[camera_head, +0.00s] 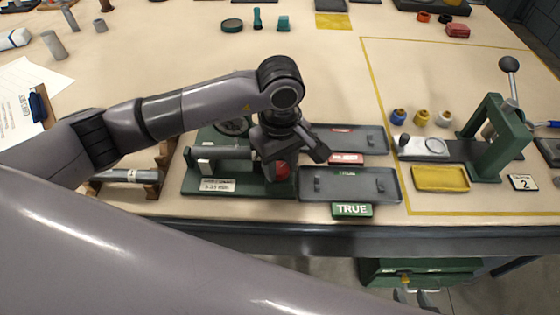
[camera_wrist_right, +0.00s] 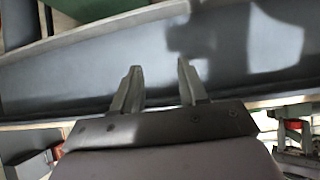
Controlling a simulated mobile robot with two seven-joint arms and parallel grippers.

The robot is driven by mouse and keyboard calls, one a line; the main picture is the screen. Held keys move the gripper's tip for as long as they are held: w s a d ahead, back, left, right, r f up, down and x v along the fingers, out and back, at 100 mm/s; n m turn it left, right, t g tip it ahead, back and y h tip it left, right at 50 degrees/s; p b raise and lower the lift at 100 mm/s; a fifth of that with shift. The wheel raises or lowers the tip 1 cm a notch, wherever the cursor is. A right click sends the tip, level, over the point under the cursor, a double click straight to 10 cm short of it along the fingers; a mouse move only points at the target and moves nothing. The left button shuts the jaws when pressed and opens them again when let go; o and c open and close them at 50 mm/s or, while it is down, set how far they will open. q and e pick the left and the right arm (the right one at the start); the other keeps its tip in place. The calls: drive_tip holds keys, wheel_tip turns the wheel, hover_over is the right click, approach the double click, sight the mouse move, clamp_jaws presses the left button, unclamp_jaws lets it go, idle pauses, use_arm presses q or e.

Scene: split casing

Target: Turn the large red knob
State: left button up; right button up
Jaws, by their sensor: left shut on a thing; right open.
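The large red knob (camera_head: 281,170) is at the right end of a green bench fixture (camera_head: 230,180) with a cylindrical grey bar. My left gripper (camera_head: 284,168) comes down over it from above and is shut on it. The gripper's dark body hides much of the knob, so its angle cannot be told. My right gripper (camera_wrist_right: 159,68) is open and empty in the right wrist view, in front of the dark front edge of the bench.
Two dark trays (camera_head: 385,183) with a red plate and a green TRUE plate (camera_head: 352,210) lie right of the fixture. A green lever press (camera_head: 497,135) and a yellow tray (camera_head: 440,178) stand further right.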

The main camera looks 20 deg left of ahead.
sight(280, 167)
use_arm(q)
drive_tip(key=shift+f+m+b, duration=0.15)
drive_tip(key=shift+m+b, duration=0.25)
drive_tip(key=shift+b, duration=0.35)
drive_tip(key=m+b, duration=0.4)
drive_tip(key=b, duration=0.2)
drive_tip(key=shift+f, duration=0.1)
drive_tip(key=m+b, duration=0.3)
drive_tip(key=shift+r, duration=0.3)
drive_tip(key=o, duration=1.1)
drive_tip(key=shift+c, duration=0.2)
drive_tip(key=shift+r, duration=0.45)
wheel_tip(280, 167, up, 6)
drive_tip(key=shift+r, duration=0.15)
